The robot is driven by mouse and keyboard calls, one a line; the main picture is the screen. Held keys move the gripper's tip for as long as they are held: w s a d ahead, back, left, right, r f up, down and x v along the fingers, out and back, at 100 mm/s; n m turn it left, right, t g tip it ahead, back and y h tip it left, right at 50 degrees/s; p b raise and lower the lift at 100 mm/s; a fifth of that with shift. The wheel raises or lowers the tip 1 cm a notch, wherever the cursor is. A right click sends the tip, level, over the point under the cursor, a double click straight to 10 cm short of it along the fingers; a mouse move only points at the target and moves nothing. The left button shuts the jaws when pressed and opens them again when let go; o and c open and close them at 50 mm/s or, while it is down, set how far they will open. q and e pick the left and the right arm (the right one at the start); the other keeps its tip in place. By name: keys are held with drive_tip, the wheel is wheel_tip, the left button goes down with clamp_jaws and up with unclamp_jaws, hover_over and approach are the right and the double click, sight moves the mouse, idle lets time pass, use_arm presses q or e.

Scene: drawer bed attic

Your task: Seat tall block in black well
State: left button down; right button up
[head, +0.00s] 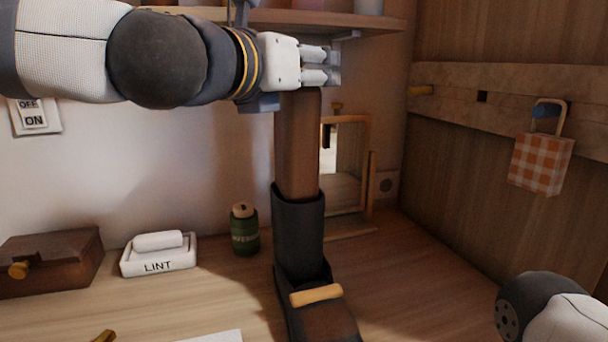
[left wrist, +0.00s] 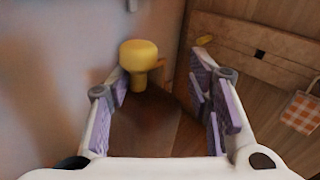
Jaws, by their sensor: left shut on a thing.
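The tall block (head: 298,145) is a brown, upright bar in the middle of the head view. Its lower end goes down behind the front rim of the black well (head: 299,235), a dark upright sleeve on the desk; how deep it sits is hidden. My left gripper (head: 318,68) comes in from the left at the block's top end and is shut on it. In the left wrist view the brown block (left wrist: 150,130) shows between the two purple-padded fingers (left wrist: 165,105). My right gripper is out of view; only part of my right arm shows at lower right.
A light wooden handle (head: 315,294) lies across the well's low front part. A green jar (head: 244,232), a white LINT tray (head: 158,262) and a brown box (head: 48,262) stand left. A framed mirror (head: 347,170) stands behind. A shelf (head: 300,22) hangs close above my left gripper.

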sight(296, 188)
use_arm(q)
wheel_tip(296, 188, down, 11)
drive_tip(key=shift+f+b, duration=0.1)
drive_tip(key=shift+b, duration=0.9)
drive_tip(key=shift+s+f+b, duration=0.1)
drive_tip(key=shift+f+b, duration=0.25)
drive_tip(key=shift+f, duration=2)
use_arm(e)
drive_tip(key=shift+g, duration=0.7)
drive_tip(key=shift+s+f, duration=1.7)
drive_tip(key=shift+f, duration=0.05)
use_arm(q)
drive_tip(key=shift+f, duration=0.1)
drive_tip(key=c, duration=0.8)
unclamp_jaws()
